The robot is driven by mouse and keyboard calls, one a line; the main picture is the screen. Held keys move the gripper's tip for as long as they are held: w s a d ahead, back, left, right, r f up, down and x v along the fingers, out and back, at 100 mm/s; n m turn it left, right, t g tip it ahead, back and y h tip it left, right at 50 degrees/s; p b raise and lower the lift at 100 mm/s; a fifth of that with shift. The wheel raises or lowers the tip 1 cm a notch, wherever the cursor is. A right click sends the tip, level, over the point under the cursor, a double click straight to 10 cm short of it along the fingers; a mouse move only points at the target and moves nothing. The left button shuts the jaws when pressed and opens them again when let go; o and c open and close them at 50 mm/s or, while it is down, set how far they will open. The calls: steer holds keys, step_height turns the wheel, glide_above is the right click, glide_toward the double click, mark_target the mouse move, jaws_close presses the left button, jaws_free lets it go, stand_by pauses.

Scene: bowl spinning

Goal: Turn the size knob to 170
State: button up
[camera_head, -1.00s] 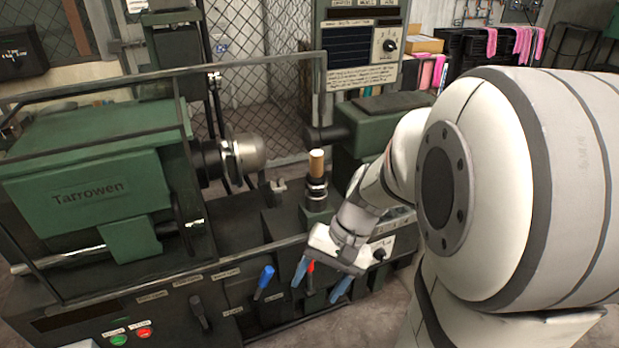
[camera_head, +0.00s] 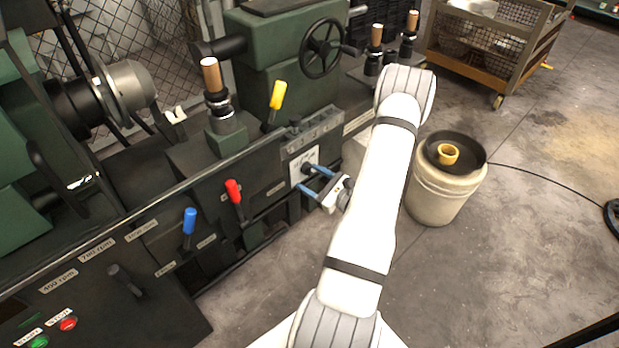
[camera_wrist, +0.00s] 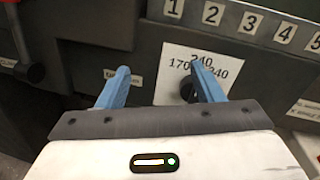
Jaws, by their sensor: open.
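The size knob (camera_wrist: 187,90) is a small dark knob on a white label plate (camera_wrist: 176,58) marked 170 and 240, on the front panel of the green machine. In the wrist view it is just inside the right finger, which partly covers it; its pointer cannot be made out. My gripper (camera_wrist: 160,68) is open, its two blue fingers spread and pointing at the panel. In the head view my gripper (camera_head: 304,177) is at the white plate (camera_head: 297,160), one finger near the knob. I cannot tell whether it touches.
Red (camera_head: 234,191), blue (camera_head: 189,221) and yellow (camera_head: 278,95) levers stick out left of and above the plate. A handwheel (camera_head: 321,48) is above. A pale bucket (camera_head: 441,193) stands on the floor to the right. Open floor lies in front of the machine.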

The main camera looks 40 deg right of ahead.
mark_target(311, 174)
steer(key=s+d+f+m+h, duration=0.2)
steer(key=d+f+m+h, duration=0.1)
steer(key=d+f+h, duration=0.15)
steer(key=shift+t+y, duration=0.25)
steer(key=shift+t, duration=0.05)
steer(key=w, duration=0.7)
steer(key=shift+w+a+f+b, duration=0.15)
steer(key=shift+w+f+b, duration=0.05)
steer(key=shift+w+b, duration=0.15)
steer(key=shift+c, duration=0.2)
steer(key=c, duration=0.9)
steer(key=shift+o, duration=0.6)
steer(key=shift+a+f, duration=0.1)
steer(key=shift+a, duration=0.35)
steer(key=shift+d, duration=0.2)
steer(key=shift+c, duration=0.7)
steer(key=shift+d+f+n+b, duration=0.1)
steer(key=shift+n+b, duration=0.2)
steer(key=shift+b, duration=0.05)
